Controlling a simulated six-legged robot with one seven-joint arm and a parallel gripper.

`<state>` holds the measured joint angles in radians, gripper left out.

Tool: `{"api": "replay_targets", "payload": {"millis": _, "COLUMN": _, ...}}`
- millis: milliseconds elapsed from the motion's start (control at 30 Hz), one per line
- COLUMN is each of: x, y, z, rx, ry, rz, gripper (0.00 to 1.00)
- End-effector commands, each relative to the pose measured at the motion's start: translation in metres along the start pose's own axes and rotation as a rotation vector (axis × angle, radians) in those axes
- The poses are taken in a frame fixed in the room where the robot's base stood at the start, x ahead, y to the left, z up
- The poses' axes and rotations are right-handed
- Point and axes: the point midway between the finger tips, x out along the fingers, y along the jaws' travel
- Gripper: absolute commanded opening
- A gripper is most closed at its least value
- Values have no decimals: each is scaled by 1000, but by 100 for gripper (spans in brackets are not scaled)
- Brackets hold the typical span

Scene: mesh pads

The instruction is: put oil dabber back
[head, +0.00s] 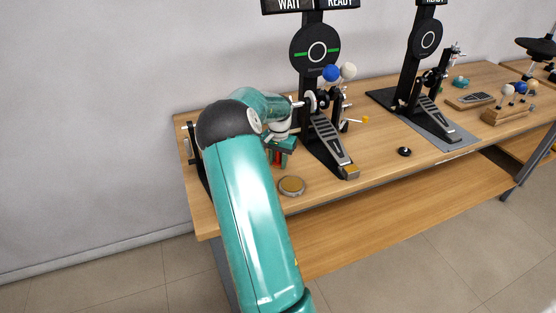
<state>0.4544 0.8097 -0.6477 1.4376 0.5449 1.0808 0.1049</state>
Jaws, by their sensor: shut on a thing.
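My gripper (284,158) is low over the left part of the wooden bench, just left of the nearer drum pedal. It is partly hidden behind my own teal arm. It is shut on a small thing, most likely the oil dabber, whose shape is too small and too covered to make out. Some red shows around the jaws, but I cannot tell what it belongs to. A shallow round dish (291,186) with a tan inside lies on the bench in front of the gripper, apart from it.
The nearer pedal (328,142) stands under a round black pad (315,48) close to the gripper's right. A second pedal (430,118) stands farther right. A small black knob (404,151) lies between them. A wooden block with several beaters (507,114) is at far right.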

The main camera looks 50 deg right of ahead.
Motion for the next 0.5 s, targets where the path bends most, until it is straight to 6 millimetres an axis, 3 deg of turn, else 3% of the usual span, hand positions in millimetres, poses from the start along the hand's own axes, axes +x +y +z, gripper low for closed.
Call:
{"api": "replay_targets", "payload": {"millis": 33, "x": 5, "y": 0, "z": 1, "rx": 0, "ry": -5, "rz": 3, "gripper": 34}}
{"api": "replay_targets", "payload": {"millis": 133, "x": 6, "y": 1, "z": 2, "rx": 0, "ry": -6, "rz": 4, "gripper": 52}}
{"api": "replay_targets", "payload": {"millis": 500, "x": 9, "y": 6, "z": 2, "rx": 6, "ry": -10, "rz": 12, "gripper": 52}}
